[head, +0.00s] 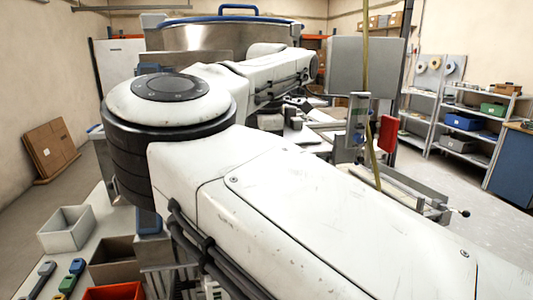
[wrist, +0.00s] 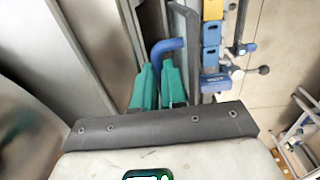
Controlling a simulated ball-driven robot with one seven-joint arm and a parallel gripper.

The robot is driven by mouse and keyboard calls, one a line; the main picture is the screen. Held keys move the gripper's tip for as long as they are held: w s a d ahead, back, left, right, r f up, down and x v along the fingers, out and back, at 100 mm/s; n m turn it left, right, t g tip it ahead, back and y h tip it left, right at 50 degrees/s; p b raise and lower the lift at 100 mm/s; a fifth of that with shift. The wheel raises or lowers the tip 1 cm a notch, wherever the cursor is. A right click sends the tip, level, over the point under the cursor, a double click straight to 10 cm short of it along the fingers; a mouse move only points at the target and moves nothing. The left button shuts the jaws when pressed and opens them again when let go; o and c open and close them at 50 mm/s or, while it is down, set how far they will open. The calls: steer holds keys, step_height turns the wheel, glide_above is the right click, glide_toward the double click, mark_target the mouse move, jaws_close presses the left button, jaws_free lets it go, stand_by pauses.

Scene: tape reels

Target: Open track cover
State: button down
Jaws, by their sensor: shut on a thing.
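In the wrist view my gripper (wrist: 158,74) has two teal fingers, closed around the lower part of a bent blue handle (wrist: 168,46). The handle's upper end bends to the right above the fingers. Long grey metal strips (wrist: 188,32) run beside the handle; the track cover seems to be among them, but I cannot tell its exact edges or how far it is open. In the head view my own arm hides the gripper and the handle.
Blue and yellow blocks (wrist: 211,40) and a dark-knobbed lever (wrist: 251,70) sit close to the right of my fingers. In the head view, a grey panel (head: 359,66) and a red box (head: 388,134) stand beyond my arm. Shelves (head: 468,125) stand farther right.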

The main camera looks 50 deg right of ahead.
steer(key=c, duration=1.5)
jaws_free()
steer(key=shift+s+f, duration=0.1)
steer(key=shift+f, duration=0.25)
steer(key=o, duration=0.3)
steer(key=shift+r, duration=0.3)
steer(key=shift+r, duration=0.15)
